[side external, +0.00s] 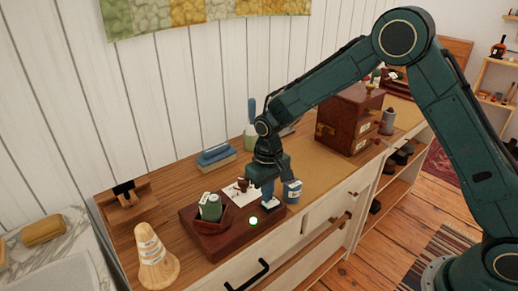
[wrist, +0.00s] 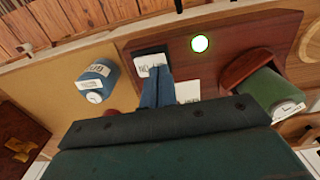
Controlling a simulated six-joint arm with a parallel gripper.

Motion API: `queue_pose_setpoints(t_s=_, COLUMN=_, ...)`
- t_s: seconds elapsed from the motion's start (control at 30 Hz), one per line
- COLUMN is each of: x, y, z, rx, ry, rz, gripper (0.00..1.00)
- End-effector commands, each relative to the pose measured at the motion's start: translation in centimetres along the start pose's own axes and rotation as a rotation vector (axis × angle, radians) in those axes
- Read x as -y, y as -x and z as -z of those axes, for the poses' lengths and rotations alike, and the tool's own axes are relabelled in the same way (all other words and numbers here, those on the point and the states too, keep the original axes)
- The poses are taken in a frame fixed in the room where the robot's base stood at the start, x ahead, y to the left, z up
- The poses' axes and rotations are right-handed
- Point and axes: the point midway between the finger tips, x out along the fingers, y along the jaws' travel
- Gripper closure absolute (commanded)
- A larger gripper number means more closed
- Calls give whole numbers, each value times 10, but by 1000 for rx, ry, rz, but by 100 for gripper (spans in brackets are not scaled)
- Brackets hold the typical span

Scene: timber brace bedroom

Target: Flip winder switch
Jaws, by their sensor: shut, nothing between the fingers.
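The winder is a dark red wooden base (side external: 232,239) on the dresser top, also in the wrist view (wrist: 240,33). A green thread spool (side external: 210,207) sits in its wooden holder at the left end; it also shows in the wrist view (wrist: 268,95). A round light (side external: 253,220) on the base glows green-white. The switch (wrist: 150,54) is a dark block with a white label at the base's other end, partly hidden by my fingers. My gripper (side external: 268,196) is shut and empty, pointing down at the switch. Its fingertips (wrist: 156,72) overlap the label; contact is unclear.
A blue spool (side external: 292,191) stands close to the right of my gripper. A wooden cone (side external: 154,256) stands front left. Blue books (side external: 216,157) lie behind the winder. A wooden drawer box (side external: 347,118) stands at the back right. The tan mat (wrist: 45,85) has free room.

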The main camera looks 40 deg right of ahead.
Motion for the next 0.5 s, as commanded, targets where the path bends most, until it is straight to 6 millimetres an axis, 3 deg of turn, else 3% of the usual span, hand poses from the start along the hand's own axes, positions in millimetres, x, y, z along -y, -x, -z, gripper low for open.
queue_pose_setpoints(t_s=0.5, x=0, y=-6, z=0, rx=2, ry=0, rz=0, gripper=100)
